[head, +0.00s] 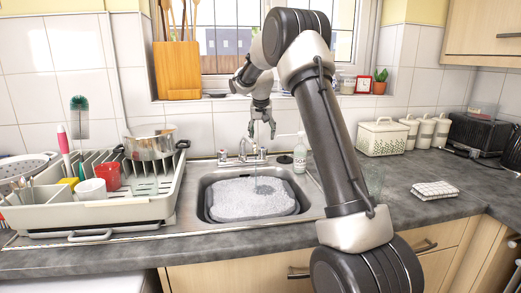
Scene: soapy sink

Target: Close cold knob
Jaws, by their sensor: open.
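The tap (243,150) stands at the back edge of the sink (203,205), with a small knob on each side. The left knob (222,156) seems to carry a reddish mark. The right knob (262,154) is partly lost against the tap and is likely the cold one, but its marking is too small to read. A thin stream of water seems to fall from the spout into the suds. My gripper (262,132) points down with its fingers apart and empty, a little above the right knob. I see no contact.
Foamy water (250,198) fills the basin. A soap bottle (300,154) stands just right of the tap. A dish rack (100,205) with a pot (150,148) and cups is on the left. A folded cloth (435,190) lies on the right counter, which has free room.

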